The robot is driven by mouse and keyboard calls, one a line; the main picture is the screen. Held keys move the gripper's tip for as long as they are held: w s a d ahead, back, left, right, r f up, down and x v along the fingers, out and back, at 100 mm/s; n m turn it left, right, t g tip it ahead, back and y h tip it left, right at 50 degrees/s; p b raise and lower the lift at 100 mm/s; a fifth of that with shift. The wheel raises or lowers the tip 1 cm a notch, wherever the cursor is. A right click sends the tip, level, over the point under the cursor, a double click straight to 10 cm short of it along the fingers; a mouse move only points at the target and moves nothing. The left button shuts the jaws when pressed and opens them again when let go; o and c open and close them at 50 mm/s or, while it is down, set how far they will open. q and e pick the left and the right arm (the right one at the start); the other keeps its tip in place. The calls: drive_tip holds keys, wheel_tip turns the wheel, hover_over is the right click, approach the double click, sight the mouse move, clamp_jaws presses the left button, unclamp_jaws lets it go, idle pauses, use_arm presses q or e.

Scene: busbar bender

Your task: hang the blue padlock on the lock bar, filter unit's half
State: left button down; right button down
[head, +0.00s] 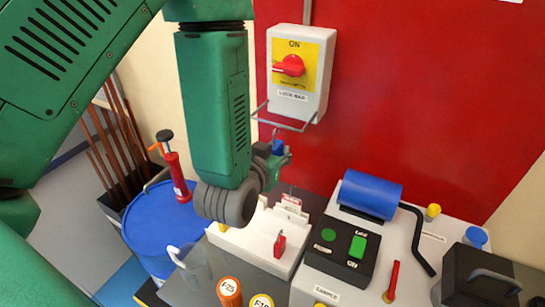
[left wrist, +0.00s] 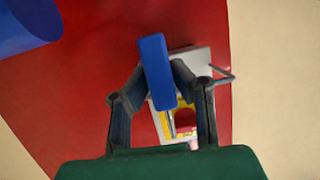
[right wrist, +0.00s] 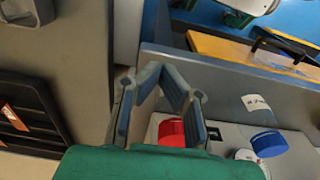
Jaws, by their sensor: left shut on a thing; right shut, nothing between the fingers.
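The blue padlock (head: 278,147) is in my left gripper (head: 272,160), just below the lock bar (head: 290,125) in the head view. The bar is a thin grey loop under the grey switch box (head: 314,75) with a red knob on yellow. In the left wrist view the padlock (left wrist: 155,72) stands between the fingertips of the left gripper (left wrist: 160,75), and the switch box (left wrist: 192,62) is beyond it. The shackle is hard to make out, and I cannot tell whether it touches the bar. My right gripper (right wrist: 165,75) is shut and empty.
Below is a white holder (head: 255,240) with a red padlock (head: 279,245). The machine with a blue cylinder (head: 370,194) and a black button panel (head: 341,250) stands right of it. A blue barrel (head: 160,235) stands left. The red wall (head: 430,90) is close behind.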

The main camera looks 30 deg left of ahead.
use_arm(q)
drive_tip(key=shift+w+d+r, duration=0.15)
drive_tip(key=shift+w, duration=1.2)
drive_tip(key=shift+w+a+f+b, duration=0.1)
drive_tip(key=shift+w+f+b, duration=0.15)
drive_tip(key=shift+w+f, duration=0.3)
drive_tip(key=shift+w+a+f+b, duration=0.1)
drive_tip(key=shift+w+f+b, duration=0.15)
drive_tip(key=shift+w, duration=0.35)
drive_tip(key=c, duration=1.3)
unclamp_jaws()
drive_tip(key=shift+c, duration=0.2)
